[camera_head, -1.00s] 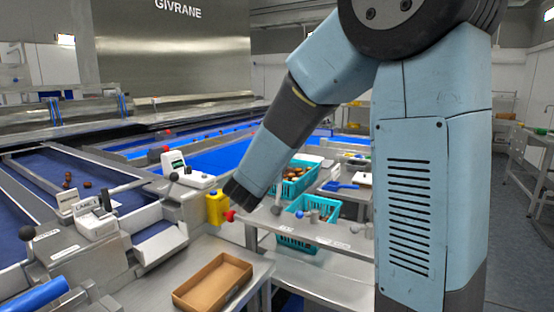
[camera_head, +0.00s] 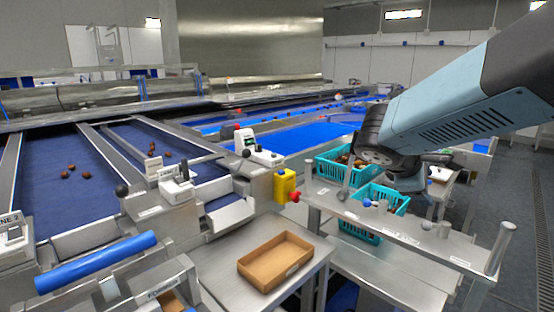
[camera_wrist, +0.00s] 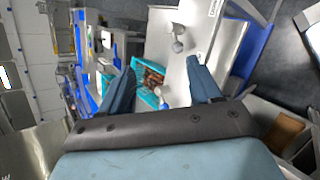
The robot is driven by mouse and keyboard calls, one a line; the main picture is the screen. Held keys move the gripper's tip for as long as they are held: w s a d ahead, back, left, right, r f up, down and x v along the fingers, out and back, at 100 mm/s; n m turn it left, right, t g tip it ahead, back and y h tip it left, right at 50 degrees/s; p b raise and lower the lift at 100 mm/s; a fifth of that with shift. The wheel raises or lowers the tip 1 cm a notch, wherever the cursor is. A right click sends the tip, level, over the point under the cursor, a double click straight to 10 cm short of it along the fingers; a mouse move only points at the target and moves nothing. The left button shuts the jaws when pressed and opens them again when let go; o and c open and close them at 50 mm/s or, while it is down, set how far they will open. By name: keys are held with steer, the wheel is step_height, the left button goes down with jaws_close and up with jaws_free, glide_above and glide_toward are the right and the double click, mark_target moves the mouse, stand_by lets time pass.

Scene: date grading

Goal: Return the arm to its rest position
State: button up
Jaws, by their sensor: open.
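My arm reaches in from the right edge of the head view, with its dark joint above the steel shelf. My gripper (camera_wrist: 162,84) shows in the wrist view with its two blue-grey fingers spread apart and nothing between them. Beyond the fingers lie a teal crate with brown dates in it and a pale steel shelf. In the head view the gripper's fingertips cannot be made out clearly, so I cannot tell their height above the shelf.
The steel shelf (camera_head: 440,248) carries small knobs and posts. Teal crates (camera_head: 327,172) with produce stand behind it. An empty cardboard tray (camera_head: 272,265) rests on the front bench. Blue belts (camera_head: 45,200) with a few dates run at left. A yellow box with a red button (camera_head: 284,186) stands mid-scene.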

steer(key=s+a+m+y, duration=0.7)
steer(key=s+m+y, duration=0.1)
steer(key=s+m, duration=0.3)
steer(key=shift+a+f, duration=0.15)
steer(key=shift+a, duration=0.05)
steer(key=shift+s+a+m+y, duration=0.25)
steer(key=shift+a+m+y, duration=0.15)
steer(key=shift+m, duration=0.1)
steer(key=shift+c, duration=0.4)
